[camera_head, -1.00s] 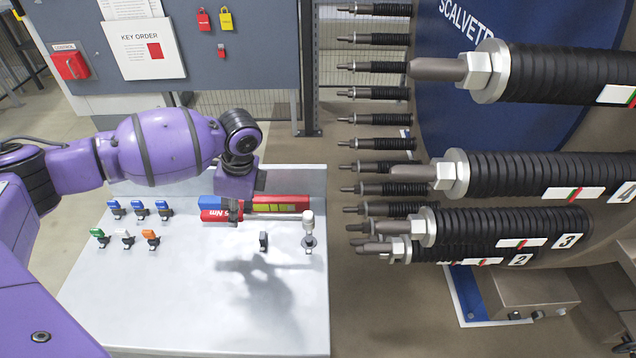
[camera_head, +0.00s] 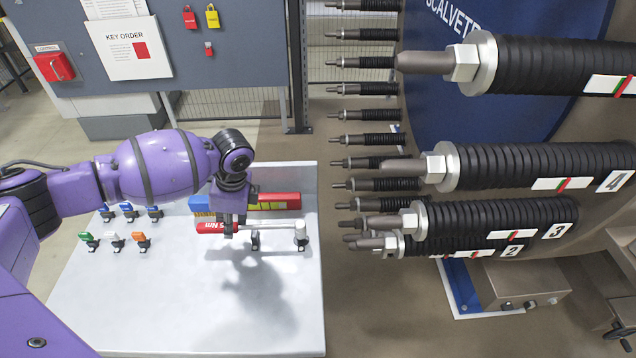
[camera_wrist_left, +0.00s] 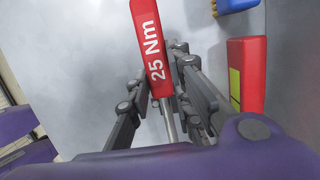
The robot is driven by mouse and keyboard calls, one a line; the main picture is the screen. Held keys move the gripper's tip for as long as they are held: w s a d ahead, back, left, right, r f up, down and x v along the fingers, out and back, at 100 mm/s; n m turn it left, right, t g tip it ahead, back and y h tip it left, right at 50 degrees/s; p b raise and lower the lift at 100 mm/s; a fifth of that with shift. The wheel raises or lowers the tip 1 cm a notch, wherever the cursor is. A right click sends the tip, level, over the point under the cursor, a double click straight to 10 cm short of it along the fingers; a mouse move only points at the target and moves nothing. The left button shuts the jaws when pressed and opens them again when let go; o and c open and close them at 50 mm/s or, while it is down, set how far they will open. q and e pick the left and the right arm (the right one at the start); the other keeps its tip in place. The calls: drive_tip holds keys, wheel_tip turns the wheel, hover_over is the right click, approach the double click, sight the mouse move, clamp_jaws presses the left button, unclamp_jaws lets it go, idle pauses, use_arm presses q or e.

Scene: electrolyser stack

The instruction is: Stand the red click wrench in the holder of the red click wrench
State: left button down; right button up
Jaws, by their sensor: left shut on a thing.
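The red click wrench (camera_head: 218,227) has a red handle marked 25 Nm and a thin metal shaft. It lies level over the white table in the head view. My left gripper (camera_head: 232,231) is shut on it near the handle's shaft end; the left wrist view shows the grey fingers (camera_wrist_left: 160,108) around the handle (camera_wrist_left: 150,45). Two small dark supports are below the wrench: one clip (camera_head: 255,243) under the shaft and one (camera_head: 302,244) under the wrench's head. They look like its holder. I cannot tell whether the wrench touches them. My right gripper is not in view.
A red case with a yellow label (camera_head: 276,201) and a blue brush-like item (camera_head: 202,205) lie behind the wrench. Several coloured keys or locks (camera_head: 115,238) stand at the table's left. The table's front (camera_head: 190,310) is clear. The stack with black-sleeved rods (camera_head: 540,165) stands right.

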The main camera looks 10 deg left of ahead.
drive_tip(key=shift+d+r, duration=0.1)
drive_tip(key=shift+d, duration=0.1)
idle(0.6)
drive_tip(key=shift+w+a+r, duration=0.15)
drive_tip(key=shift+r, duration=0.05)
use_arm(q)
drive_tip(key=shift+r+p, duration=0.1)
drive_tip(key=shift+p, duration=0.3)
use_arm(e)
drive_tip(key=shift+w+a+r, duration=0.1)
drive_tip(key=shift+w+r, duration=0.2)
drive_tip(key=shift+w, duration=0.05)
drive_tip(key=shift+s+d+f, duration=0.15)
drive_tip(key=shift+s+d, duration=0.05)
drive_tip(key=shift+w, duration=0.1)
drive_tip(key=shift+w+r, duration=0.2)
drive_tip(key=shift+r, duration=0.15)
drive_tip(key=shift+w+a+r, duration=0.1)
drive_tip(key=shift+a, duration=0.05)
